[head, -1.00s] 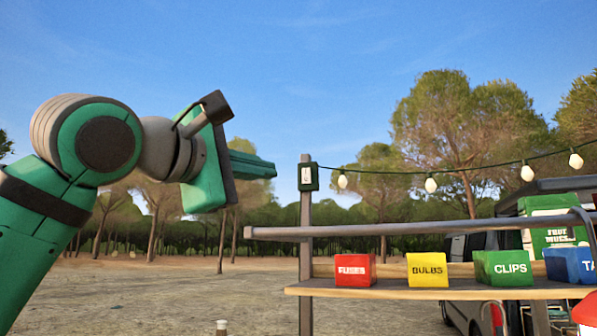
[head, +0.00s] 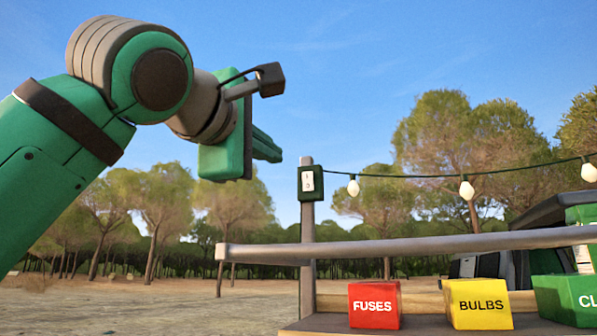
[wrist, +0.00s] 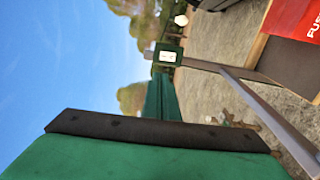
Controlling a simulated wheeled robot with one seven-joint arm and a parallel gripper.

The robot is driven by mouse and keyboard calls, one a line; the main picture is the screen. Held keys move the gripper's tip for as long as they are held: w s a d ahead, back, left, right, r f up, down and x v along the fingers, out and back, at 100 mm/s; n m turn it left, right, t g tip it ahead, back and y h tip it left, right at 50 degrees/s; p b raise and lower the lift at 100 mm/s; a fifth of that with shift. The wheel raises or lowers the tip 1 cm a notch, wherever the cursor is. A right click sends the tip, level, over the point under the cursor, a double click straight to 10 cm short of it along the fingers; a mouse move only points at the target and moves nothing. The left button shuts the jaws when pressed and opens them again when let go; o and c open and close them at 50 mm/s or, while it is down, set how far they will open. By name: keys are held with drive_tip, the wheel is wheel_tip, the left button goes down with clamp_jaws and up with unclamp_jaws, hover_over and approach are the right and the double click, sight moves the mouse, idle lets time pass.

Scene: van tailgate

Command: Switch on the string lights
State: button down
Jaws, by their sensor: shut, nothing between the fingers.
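The light switch is a small dark green box (head: 310,183) with a white rocker, fixed near the top of a grey post (head: 307,240). It also shows in the wrist view (wrist: 168,56), just beyond the fingertips. The string lights (head: 467,190) run from the box to the right, with white bulbs that look unlit. My gripper (head: 268,147) is shut and empty, up and to the left of the switch box, pointing right and slightly down. In the wrist view its green fingers (wrist: 161,98) are together and point toward the box. I see no contact with the switch.
A grey rail (head: 400,247) crosses in front of the post, below the switch. Behind it a shelf holds a red FUSES bin (head: 374,305), a yellow BULBS bin (head: 479,303) and a green bin (head: 565,298). Open sky surrounds the gripper; trees stand far behind.

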sight(303, 172)
drive_tip(key=x, duration=1.4)
drive_tip(key=shift+a, duration=0.1)
